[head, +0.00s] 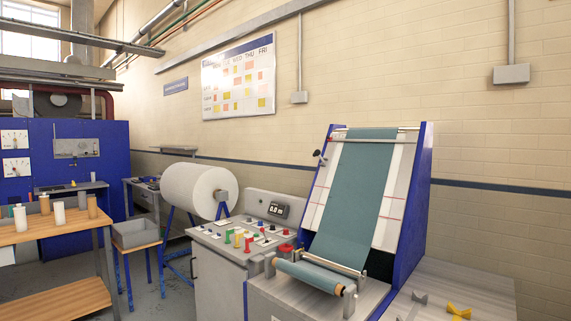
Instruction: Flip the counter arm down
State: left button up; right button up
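A machine with a blue-sided sloping frame (413,195) stands right of centre in the head view. Teal cloth (361,190) runs down its white sloping board to a roll (312,274) at the front. A short arm with a dark round end (319,156) sticks out at the upper left of the frame, raised clear of the cloth. It looks like the counter arm, but it is small and I cannot be sure. A counter display (277,209) sits left of the frame. Neither of my grippers shows.
A grey control cabinet (215,270) with coloured knobs stands left of the machine, with a large white roll (195,190) behind it. A wooden table (45,228) with cones is at far left. A yellow piece (459,311) lies on the grey top at lower right.

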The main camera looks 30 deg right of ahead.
aim_at(316, 152)
jog(key=u, duration=0.85)
jog(key=k, duration=1.15)
jog(key=u, duration=0.7)
jog(key=i, duration=1.75)
jog(key=z, duration=0.6)
jog(key=i, duration=1.95)
jog(key=z, duration=1.6)
jog(key=i, duration=0.95)
jog(key=z, duration=1.5)
jog(key=i, duration=0.35)
jog(key=u, duration=0.3)
jog(key=k, duration=0.6)
jog(key=u, duration=1)
jog(key=i, duration=0.75)
jog(key=u, duration=0.05)
